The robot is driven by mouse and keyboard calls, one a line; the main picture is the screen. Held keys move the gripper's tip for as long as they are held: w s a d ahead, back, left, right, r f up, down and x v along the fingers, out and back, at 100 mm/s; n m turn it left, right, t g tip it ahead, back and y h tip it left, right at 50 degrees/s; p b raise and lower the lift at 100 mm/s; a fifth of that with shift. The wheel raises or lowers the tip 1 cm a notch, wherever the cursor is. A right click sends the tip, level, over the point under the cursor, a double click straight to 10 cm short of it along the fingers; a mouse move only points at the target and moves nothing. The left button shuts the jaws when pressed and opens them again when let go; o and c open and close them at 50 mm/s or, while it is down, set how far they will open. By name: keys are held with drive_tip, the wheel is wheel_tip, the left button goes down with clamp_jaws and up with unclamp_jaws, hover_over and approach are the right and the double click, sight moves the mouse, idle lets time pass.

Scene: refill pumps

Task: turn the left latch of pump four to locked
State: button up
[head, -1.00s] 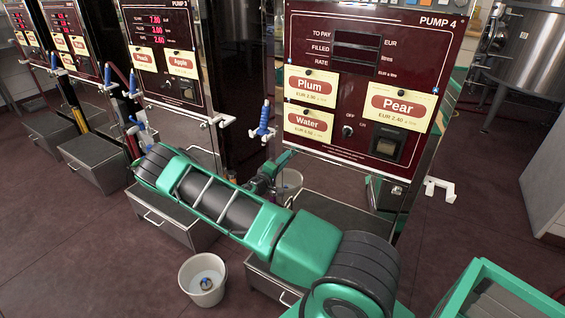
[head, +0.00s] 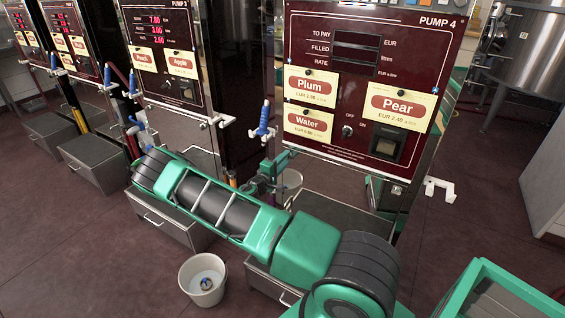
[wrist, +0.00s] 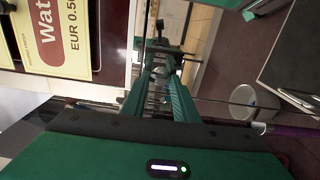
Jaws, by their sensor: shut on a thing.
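Pump four (head: 345,150) stands at the centre right, its dark red panel facing me, with Plum, Water and Pear labels and blank readouts. My gripper (head: 277,168) is at the pump's lower left edge, below the Water label. In the wrist view the green fingers of my gripper (wrist: 158,72) reach forward and close on a small part at the pump's left side, which I take to be the left latch. The fingers and dark surroundings mostly hide it, so I cannot read its turn angle.
A blue-handled nozzle (head: 264,120) hangs just left of pump four. A white bucket (head: 203,279) stands on the floor below my arm. A white bracket (head: 440,189) sticks out at the pump's right. A green-framed crate (head: 500,292) is at the lower right.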

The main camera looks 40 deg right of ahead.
drive_tip(key=o, duration=1.1)
drive_tip(key=shift+f, duration=0.1)
drive_tip(key=shift+c, duration=0.2)
drive_tip(key=shift+a, duration=0.1)
drive_tip(key=v, duration=1)
drive_tip(key=shift+a, duration=0.3)
drive_tip(key=shift+s, duration=0.1)
